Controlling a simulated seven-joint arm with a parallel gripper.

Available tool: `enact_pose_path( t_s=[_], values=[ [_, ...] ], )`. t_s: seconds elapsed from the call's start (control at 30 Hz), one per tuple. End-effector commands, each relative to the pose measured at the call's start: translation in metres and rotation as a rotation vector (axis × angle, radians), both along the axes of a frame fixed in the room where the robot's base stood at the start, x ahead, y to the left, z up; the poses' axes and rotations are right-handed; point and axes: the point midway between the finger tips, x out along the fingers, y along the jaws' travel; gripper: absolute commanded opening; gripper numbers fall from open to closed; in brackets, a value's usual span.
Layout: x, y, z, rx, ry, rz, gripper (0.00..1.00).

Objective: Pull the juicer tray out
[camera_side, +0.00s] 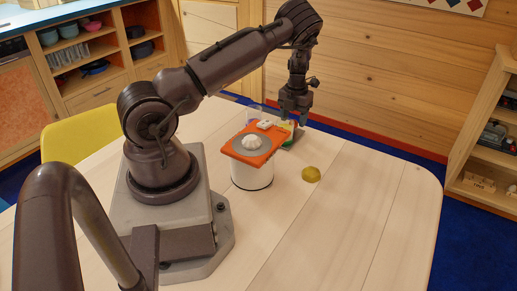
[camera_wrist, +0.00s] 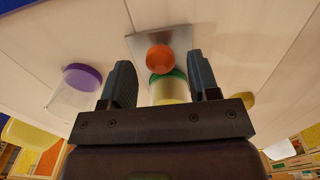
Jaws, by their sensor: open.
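The juicer (camera_side: 252,177) stands on the table in the side view as a white drum. A flat orange tray-like top (camera_side: 237,155) sits on it, with a grey disc and a pale ribbed cone (camera_side: 251,142) in its middle. A small white piece lies at its far edge. My gripper (camera_side: 291,116) points down just behind and right of the juicer. In the wrist view my gripper (camera_wrist: 163,80) is open. A green-rimmed yellowish container (camera_wrist: 168,91) shows between its fingers, apparently not gripped. I cannot clearly make out the juicer in the wrist view.
In the wrist view an orange round thing (camera_wrist: 160,58) is at a grey plate (camera_wrist: 178,39), and a purple-lidded clear jar (camera_wrist: 75,91) stands left. A yellow dome (camera_side: 311,174) lies right of the juicer. The table's right side (camera_side: 385,190) is clear.

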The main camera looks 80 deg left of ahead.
Motion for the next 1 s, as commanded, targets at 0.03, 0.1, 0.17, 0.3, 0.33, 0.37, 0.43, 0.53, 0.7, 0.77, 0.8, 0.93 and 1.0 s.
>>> enact_pose_path(
  t_s=[0.03, 0.1, 0.17, 0.3, 0.33, 0.37, 0.43, 0.53, 0.7, 0.77, 0.8, 0.93, 1.0],
  values=[
    [0.001, 0.000, 0.005, 0.001, -0.002, -0.001, 0.55],
    [0.001, 0.000, 0.011, 0.001, -0.002, -0.001, 0.55],
    [0.001, 0.000, 0.015, 0.001, -0.002, 0.000, 0.55],
    [0.001, 0.000, 0.026, 0.000, -0.001, -0.001, 0.55],
    [0.001, 0.000, 0.028, -0.001, -0.001, -0.001, 0.55],
    [0.001, 0.000, 0.030, 0.000, -0.001, 0.000, 0.55],
    [0.001, 0.000, 0.034, 0.000, -0.001, 0.000, 0.55],
    [0.000, 0.000, 0.036, -0.001, -0.001, 0.001, 0.55],
    [0.000, 0.000, 0.036, 0.000, 0.000, 0.000, 0.55],
    [0.000, 0.000, 0.036, 0.000, 0.000, 0.000, 0.55],
    [0.000, 0.000, 0.036, 0.000, 0.000, 0.000, 0.55],
    [0.000, 0.000, 0.036, -0.001, -0.001, 0.000, 0.55],
    [0.001, -0.002, 0.039, -0.002, -0.005, -0.016, 0.55]
  ],
)
